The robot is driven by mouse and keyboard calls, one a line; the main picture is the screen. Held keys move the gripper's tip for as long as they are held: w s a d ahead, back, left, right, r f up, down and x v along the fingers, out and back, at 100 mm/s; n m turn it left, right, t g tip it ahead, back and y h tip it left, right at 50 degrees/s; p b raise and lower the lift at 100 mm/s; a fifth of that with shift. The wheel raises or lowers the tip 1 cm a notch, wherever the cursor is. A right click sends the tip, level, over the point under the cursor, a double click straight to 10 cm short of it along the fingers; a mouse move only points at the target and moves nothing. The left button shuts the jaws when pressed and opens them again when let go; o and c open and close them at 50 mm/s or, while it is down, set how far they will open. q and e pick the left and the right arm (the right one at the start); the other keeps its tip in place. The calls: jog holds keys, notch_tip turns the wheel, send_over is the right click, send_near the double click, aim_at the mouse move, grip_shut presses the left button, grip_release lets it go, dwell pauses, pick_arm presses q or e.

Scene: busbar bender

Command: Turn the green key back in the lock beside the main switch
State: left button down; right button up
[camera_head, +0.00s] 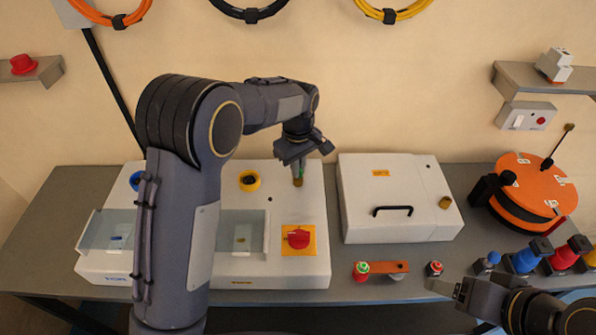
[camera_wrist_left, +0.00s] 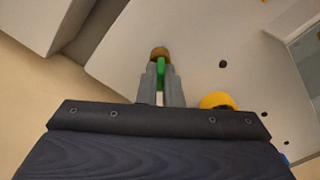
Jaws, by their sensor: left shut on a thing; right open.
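The green key (camera_wrist_left: 161,75) sits between the fingers of my left gripper (camera_wrist_left: 162,85) in the left wrist view, and the gripper is shut on it. The key's tip meets the brass lock (camera_wrist_left: 159,53) on the white panel. In the head view the lock (camera_head: 298,182) is at the panel's upper right, with my left gripper (camera_head: 298,165) just above it. The red main switch (camera_head: 298,238) on its yellow plate is below the lock. My right gripper (camera_head: 450,290) is open and empty at the lower right, above the table's front edge.
A white box with a black handle (camera_head: 392,211) stands right of the panel. An orange reel (camera_head: 525,185) is further right. Colored connectors (camera_head: 524,260) and an orange bar (camera_head: 388,267) lie near the front. A yellow ring button (camera_head: 249,181) is left of the lock.

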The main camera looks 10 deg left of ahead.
pick_arm(q)
jog(key=n, duration=0.3)
jog(key=shift+r+p, duration=0.1)
jog(key=shift+p, duration=0.25)
jog(key=shift+n, duration=0.5)
jog(key=shift+n+p, duration=0.55)
jog(key=shift+n, duration=0.45)
jog(key=shift+n+p, duration=0.35)
jog(key=shift+n, duration=1.55)
